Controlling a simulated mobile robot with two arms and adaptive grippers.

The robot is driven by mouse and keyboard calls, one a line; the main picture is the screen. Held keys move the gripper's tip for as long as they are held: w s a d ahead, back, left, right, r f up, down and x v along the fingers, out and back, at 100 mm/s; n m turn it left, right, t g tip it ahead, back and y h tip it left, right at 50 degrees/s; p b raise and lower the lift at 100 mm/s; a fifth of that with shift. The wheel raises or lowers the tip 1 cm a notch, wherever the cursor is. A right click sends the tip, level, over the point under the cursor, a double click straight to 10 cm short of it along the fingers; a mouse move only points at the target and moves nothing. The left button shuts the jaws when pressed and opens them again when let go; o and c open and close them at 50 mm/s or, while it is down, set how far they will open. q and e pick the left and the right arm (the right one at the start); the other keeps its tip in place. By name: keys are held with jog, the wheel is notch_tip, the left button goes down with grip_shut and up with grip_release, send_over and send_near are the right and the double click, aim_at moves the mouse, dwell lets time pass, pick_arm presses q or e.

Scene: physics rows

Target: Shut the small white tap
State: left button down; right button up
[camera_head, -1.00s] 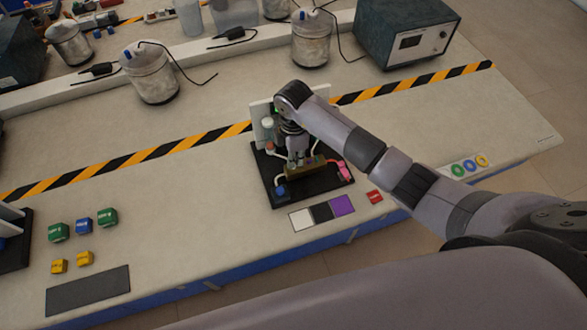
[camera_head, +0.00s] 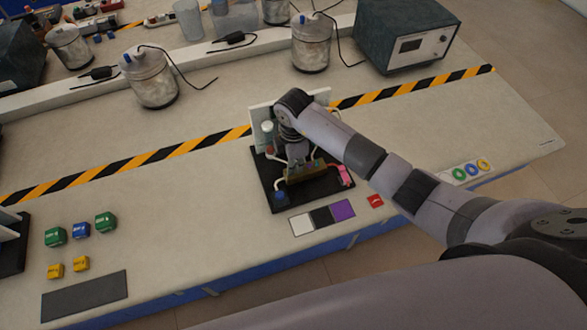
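A black board (camera_head: 276,197) on the bench carries a small rig with a white back panel, a brass-coloured block (camera_head: 305,172), a blue knob (camera_head: 281,195), a pink part (camera_head: 345,175) and pale tubes. A white-topped round part (camera_head: 267,127) stands at the rig's left. I cannot make out for certain which part is the small white tap; my arm covers some of the rig. My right gripper (camera_head: 297,165) points down over the rig, just behind the brass-coloured block. Its fingertips are too small and hidden to tell open from shut. My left gripper is not in view.
Green, blue and yellow blocks (camera_head: 105,222) sit at left. Metal cans (camera_head: 312,43) and a dark instrument box (camera_head: 405,35) stand behind the striped tape (camera_head: 160,150).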

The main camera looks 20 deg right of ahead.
jog(key=shift+f, duration=0.2)
jog(key=shift+r+p, duration=0.3)
jog(key=shift+r, duration=0.1)
dwell(0.3)
grip_shut()
jog(key=m+p, duration=0.2)
jog(key=m, duration=0.1)
jog(key=shift+r, duration=0.2)
jog(key=m+p, duration=0.1)
jog(key=m, duration=0.2)
jog(key=shift+f, duration=0.1)
jog(key=shift+f+m, duration=0.15)
jog(key=shift+m, duration=0.35)
